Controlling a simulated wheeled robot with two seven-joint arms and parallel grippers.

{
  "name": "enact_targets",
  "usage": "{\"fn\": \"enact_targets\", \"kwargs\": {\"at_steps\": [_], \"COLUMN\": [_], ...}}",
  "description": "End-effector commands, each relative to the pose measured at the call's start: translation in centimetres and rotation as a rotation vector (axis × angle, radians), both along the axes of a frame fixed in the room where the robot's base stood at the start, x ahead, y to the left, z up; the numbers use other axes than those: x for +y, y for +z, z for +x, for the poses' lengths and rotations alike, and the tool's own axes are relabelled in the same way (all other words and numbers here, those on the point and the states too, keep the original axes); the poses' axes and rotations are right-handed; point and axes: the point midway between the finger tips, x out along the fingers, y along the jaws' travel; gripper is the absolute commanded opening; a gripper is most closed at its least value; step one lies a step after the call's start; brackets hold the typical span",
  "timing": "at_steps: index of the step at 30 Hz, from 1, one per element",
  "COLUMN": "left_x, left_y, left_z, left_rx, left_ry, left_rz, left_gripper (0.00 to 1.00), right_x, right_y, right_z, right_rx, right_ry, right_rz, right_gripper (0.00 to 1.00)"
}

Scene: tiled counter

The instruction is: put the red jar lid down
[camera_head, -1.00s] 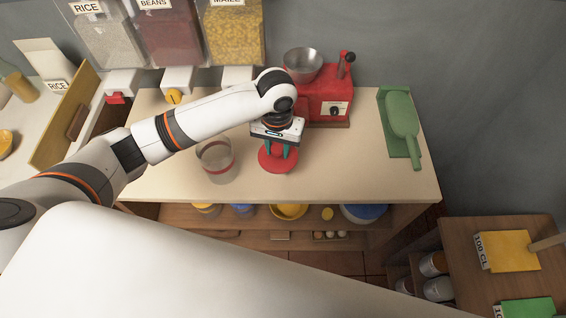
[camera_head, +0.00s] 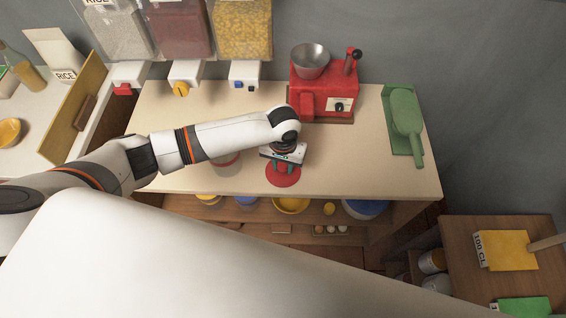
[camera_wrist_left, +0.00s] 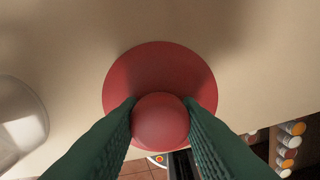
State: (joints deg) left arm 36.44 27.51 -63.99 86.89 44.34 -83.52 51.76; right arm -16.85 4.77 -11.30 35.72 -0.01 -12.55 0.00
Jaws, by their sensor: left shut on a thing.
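The red jar lid (camera_head: 284,177) is a round disc with a ball knob, near the front edge of the counter. My left gripper (camera_head: 283,164) is over it, pointing down. In the left wrist view the lid (camera_wrist_left: 160,62) shows from above, and the green fingers of my left gripper (camera_wrist_left: 160,118) are shut on its knob. I cannot tell whether the lid touches the counter. The glass jar (camera_head: 226,163) stands to the left, partly hidden by my left arm; its edge also shows in the left wrist view (camera_wrist_left: 18,115). My right gripper is not in view.
A red grinder (camera_head: 322,92) with a metal bowl stands behind the gripper. A green scoop (camera_head: 405,115) lies on a green board at the right. Dispensers (camera_head: 243,30) hang at the back. The counter (camera_head: 365,165) is bare right of the lid.

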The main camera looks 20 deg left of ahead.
Motion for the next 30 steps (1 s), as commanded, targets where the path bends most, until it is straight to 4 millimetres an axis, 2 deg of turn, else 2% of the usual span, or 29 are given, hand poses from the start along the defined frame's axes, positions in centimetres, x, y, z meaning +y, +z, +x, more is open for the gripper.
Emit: {"fn": "enact_targets", "kwargs": {"at_steps": [4,5,8,9,20,23,30], "left_x": [0.0,0.0,0.0,0.0,0.0,-0.1,-0.1], "left_y": [-0.3,-0.2,-0.2,-0.2,0.5,1.9,7.0], "left_z": [0.0,0.0,0.0,0.0,0.1,0.1,0.1], "left_rx": [0.001,0.0,0.0,0.0,-0.002,-0.003,-0.005], "left_ry": [0.001,0.001,0.001,0.001,0.0,0.0,0.0], "left_rz": [0.0,0.0,0.0,0.0,-0.002,-0.003,-0.003], "left_gripper": [0.09,0.34,0.5,0.53,0.53,0.53,0.53], "right_x": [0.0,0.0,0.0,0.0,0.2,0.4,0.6], "right_y": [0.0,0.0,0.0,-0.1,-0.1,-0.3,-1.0], "right_z": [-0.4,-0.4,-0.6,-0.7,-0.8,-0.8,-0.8], "right_rx": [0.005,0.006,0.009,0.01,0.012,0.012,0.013], "right_ry": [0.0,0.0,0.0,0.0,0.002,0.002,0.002], "right_rz": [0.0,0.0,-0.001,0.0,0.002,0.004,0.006], "right_gripper": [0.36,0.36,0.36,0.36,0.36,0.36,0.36]}}
